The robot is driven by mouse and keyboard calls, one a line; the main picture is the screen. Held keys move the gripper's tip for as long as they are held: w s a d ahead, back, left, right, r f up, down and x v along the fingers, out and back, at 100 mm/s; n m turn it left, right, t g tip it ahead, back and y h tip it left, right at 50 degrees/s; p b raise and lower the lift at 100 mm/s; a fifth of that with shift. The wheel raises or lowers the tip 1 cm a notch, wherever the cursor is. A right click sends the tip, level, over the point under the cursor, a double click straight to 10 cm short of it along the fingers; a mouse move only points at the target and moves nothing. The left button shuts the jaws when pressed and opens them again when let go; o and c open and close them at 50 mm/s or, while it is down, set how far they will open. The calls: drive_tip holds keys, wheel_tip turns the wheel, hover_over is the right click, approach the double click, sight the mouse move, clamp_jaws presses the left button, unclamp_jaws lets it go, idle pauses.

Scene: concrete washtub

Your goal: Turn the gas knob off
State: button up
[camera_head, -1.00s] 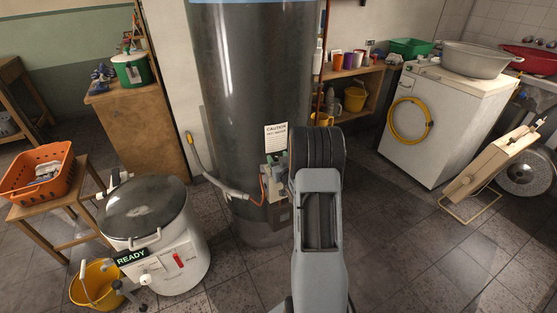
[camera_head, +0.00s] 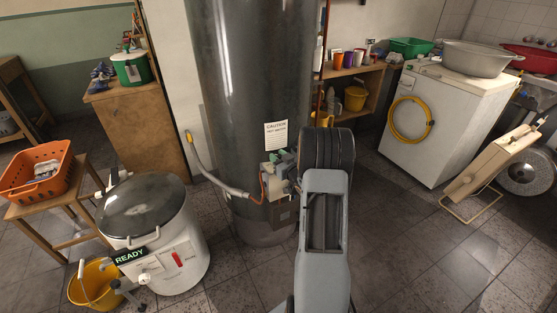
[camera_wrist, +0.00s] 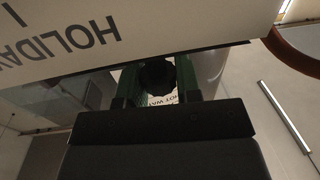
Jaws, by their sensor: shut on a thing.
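The tall dark water heater (camera_head: 262,70) stands in the middle of the head view, with a pale gas control box (camera_head: 274,180) low on its front. In the wrist view the round black gas knob (camera_wrist: 157,72) sits between the two green-edged fingers of my gripper (camera_wrist: 156,84). The gripper is shut on the knob. In the head view the gripper (camera_head: 287,160) is at the box, and my arm hides part of it and the knob. Upside-down lettering reading "HOLIDAY" shows on the pale panel (camera_wrist: 130,28) close to the fingers.
A white drum-shaped boiler (camera_head: 180,262) labelled READY stands at the front left, near a yellow bucket (camera_head: 95,290). A washing machine (camera_head: 450,130) stands at the right. The tiled floor at the front right is clear.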

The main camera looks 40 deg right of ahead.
drive_tip(key=shift+n+y, duration=0.4)
drive_tip(key=shift+y, duration=0.2)
drive_tip(key=o, duration=0.9)
drive_tip(key=shift+s, duration=0.1)
drive_tip(key=s+p, duration=0.1)
drive_tip(key=s, duration=1.2)
drive_tip(key=shift+s+d, duration=0.3)
